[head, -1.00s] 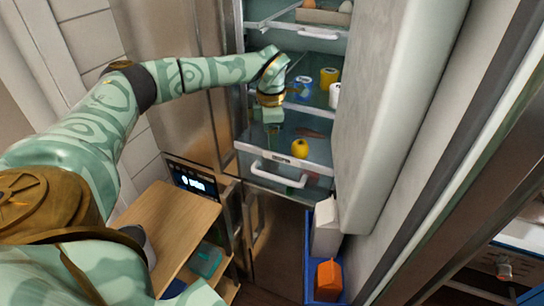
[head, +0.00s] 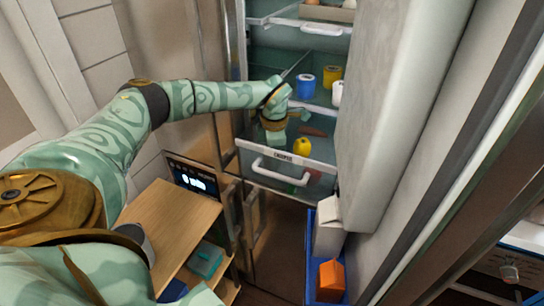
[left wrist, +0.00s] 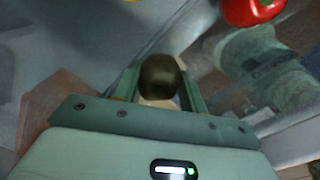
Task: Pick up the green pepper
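My left gripper (head: 276,136) reaches down into the open crisper drawer (head: 285,158) of the fridge. In the left wrist view, the two fingers of the left gripper (left wrist: 161,80) stand apart, one on each side of a dark, rounded, olive-brown thing (left wrist: 160,73). Only its near end shows, and I cannot tell whether it is the green pepper or whether the fingers press on it. A red pepper-like vegetable with a green stem (left wrist: 250,10) lies at the upper right there. My right gripper is not in view.
A yellow fruit (head: 302,146) lies in the drawer, right of my gripper. A blue can (head: 304,84) and a yellow can (head: 331,76) stand on the shelf above. The open fridge door (head: 395,110) closes off the right side, with a blue bin (head: 312,280) below.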

